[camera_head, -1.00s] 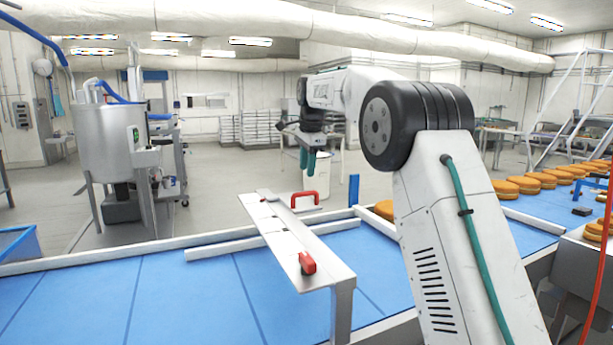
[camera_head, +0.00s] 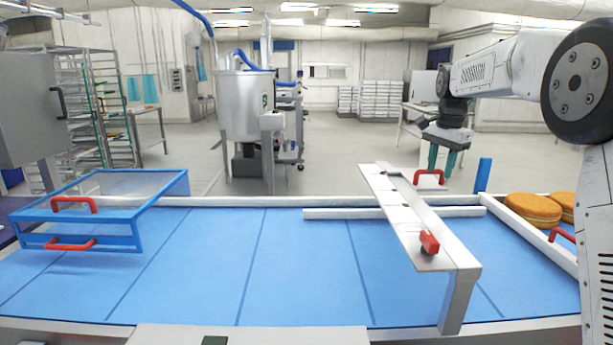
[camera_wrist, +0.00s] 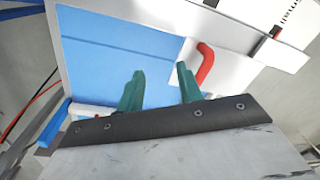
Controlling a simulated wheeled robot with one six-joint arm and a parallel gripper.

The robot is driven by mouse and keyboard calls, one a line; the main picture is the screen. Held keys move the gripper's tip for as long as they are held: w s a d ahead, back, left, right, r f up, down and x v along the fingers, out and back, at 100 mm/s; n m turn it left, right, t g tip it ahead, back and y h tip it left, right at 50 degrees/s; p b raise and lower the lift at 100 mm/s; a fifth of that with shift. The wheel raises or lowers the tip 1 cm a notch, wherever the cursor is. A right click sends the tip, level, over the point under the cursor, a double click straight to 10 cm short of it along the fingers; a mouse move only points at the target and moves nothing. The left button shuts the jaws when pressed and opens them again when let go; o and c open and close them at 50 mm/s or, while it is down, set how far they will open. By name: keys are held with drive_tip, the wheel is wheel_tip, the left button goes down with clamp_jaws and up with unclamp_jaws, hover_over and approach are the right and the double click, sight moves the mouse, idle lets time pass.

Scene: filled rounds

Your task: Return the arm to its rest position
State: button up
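My gripper (camera_head: 441,160) hangs at the right of the head view, fingers pointing down, above and beyond the far edge of the blue conveyor (camera_head: 190,262). In the wrist view its two green fingers (camera_wrist: 160,88) stand apart with nothing between them, so it is open and empty. My arm reaches in from the right edge of the head view. The white guide beam (camera_head: 405,215) with red handles (camera_head: 429,243) crosses the belt to the left of and below the gripper. In the wrist view a red handle (camera_wrist: 204,64) shows just beyond the right finger.
Orange filled rounds (camera_head: 533,209) sit at the right on the belt. A blue-framed guard (camera_head: 100,205) with red handles stands at the left. A steel tank (camera_head: 245,105) and racks are behind. The belt's middle is clear, and open floor lies beyond it.

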drive_tip(key=s+a+n, duration=0.1)
drive_tip(key=s+n, duration=0.1)
drive_tip(key=s, duration=0.5)
drive_tip(key=s+a+f+n, duration=0.1)
drive_tip(key=s+a+n, duration=0.1)
drive_tip(key=s, duration=0.6)
drive_tip(key=s+a+n+g, duration=0.1)
drive_tip(key=s+n, duration=0.3)
drive_tip(key=s, duration=0.4)
drive_tip(key=shift+s+a+f, duration=0.25)
drive_tip(key=shift+a+f, duration=0.05)
drive_tip(key=shift+a, duration=0.4)
drive_tip(key=s+a+f+n, duration=0.1)
drive_tip(key=s+f+n, duration=0.1)
drive_tip(key=s, duration=1)
drive_tip(key=s+a+f+n+t, duration=0.1)
drive_tip(key=s+a+f+n, duration=0.1)
drive_tip(key=s, duration=1)
drive_tip(key=shift+a+f, duration=0.3)
drive_tip(key=shift+f, duration=0.5)
drive_tip(key=shift+s, duration=0.1)
drive_tip(key=shift+o, duration=0.4)
drive_tip(key=shift+s, duration=0.1)
